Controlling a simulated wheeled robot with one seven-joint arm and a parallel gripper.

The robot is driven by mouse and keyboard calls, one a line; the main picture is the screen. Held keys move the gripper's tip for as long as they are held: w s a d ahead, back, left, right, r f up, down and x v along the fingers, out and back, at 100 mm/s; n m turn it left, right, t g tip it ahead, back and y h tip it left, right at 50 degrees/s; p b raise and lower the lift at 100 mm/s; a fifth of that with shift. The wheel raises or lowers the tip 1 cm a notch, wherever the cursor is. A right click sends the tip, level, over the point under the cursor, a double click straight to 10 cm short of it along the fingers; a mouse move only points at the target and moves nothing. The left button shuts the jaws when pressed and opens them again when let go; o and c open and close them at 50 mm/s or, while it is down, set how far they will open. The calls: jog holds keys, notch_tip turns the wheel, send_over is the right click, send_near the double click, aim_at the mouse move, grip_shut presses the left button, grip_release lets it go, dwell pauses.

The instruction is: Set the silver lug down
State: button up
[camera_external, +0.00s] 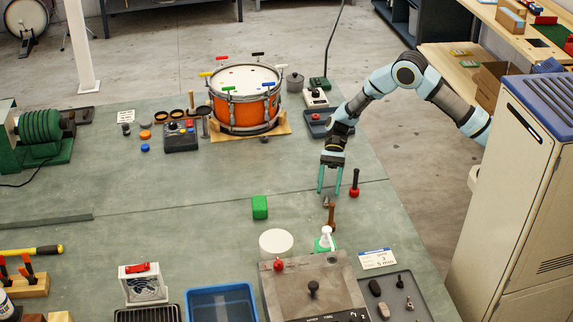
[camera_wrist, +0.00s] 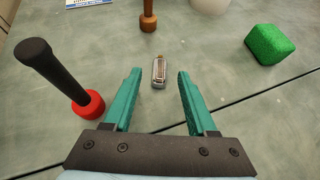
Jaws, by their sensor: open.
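The silver lug (camera_wrist: 159,72) lies on the green bench top, between and a little beyond my fingertips in the wrist view. It also shows as a small grey piece (camera_external: 326,202) just below my gripper in the external view. My gripper (camera_wrist: 158,80) points down at the bench with its two teal fingers spread wide. Nothing is held between them, and the lug appears apart from both fingers. In the external view my gripper (camera_external: 329,190) is close above the bench near its right side.
A black-handled tool with a red base (camera_wrist: 88,103) stands close beside my left finger. A brown wooden-handled tool (camera_wrist: 148,18) stands beyond the lug. A green block (camera_wrist: 270,44) sits to the right. An orange drum (camera_external: 243,108) stands farther back.

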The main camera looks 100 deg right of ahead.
jog(key=b+v, duration=0.2)
jog(key=v, duration=0.7)
jog(key=shift+d, duration=0.2)
